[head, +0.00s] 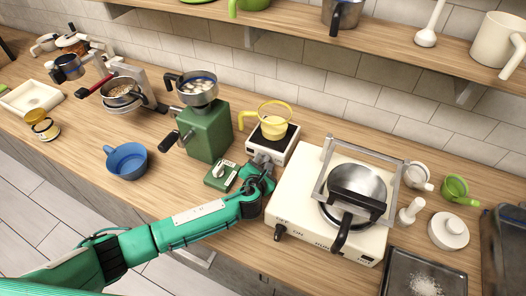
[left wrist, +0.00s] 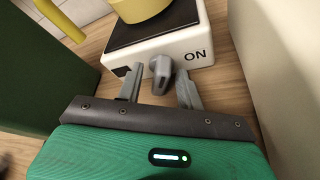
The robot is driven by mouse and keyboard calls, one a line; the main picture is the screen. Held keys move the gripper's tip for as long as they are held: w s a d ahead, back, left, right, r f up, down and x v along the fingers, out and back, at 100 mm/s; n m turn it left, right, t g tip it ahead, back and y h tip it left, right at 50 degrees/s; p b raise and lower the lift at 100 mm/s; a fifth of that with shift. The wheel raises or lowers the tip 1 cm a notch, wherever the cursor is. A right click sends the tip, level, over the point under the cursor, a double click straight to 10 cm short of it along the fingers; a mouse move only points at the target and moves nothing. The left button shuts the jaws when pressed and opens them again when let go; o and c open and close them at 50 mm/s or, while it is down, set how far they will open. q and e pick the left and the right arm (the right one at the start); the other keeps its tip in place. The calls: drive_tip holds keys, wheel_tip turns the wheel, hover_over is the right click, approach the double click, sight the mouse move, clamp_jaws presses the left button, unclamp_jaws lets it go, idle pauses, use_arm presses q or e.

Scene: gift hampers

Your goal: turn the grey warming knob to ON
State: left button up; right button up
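The grey warming knob (left wrist: 161,72) is on the front face of a small white warmer (left wrist: 165,52), to the left of the printed word ON. The warmer also shows in the head view (head: 283,154), with a yellow pot (head: 274,123) on its dark top plate. My left gripper (left wrist: 158,86) is open, with one finger on each side of the knob and a gap visible on both sides. In the head view the left gripper (head: 262,170) is at the warmer's front and hides the knob. My right gripper is not in view.
A green grinder (head: 205,130) stands left of the warmer, with a small green box with a switch (head: 221,176) in front. A large white stove (head: 290,200) with a pan is close on the right. A blue mug (head: 126,161) is farther left.

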use_arm(q)
wheel_tip(320, 180, up, 20)
drive_tip(key=b, duration=0.2)
drive_tip(key=shift+f, duration=0.15)
drive_tip(key=shift+f, duration=0.1)
